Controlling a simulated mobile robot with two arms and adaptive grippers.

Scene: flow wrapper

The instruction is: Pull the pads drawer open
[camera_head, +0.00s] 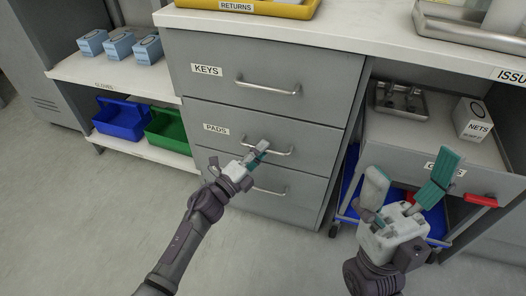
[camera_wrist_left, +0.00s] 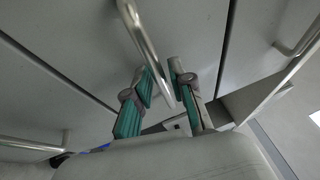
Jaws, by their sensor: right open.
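The pads drawer (camera_head: 210,115), a grey front with a "PADS" label, is flush with the cabinet between the keys drawer and a lower drawer. Its metal bar handle (camera_head: 283,153) is partly hidden by my left gripper (camera_head: 257,153) at its left end. In the left wrist view the handle (camera_wrist_left: 137,27) runs down between the fingertips of my left gripper (camera_wrist_left: 161,77). The fingers are partly apart with the bar between them; a firm grip does not show. My right gripper (camera_head: 409,184) is open and empty, in front of the right-hand shelf bay.
The keys drawer (camera_head: 220,85) is above, shut. A yellow returns tray (camera_head: 270,8) sits on the counter. Blue (camera_head: 120,120) and green (camera_head: 168,130) bins stand on the left shelf. A nets box (camera_head: 473,120) is at right. The floor in front is clear.

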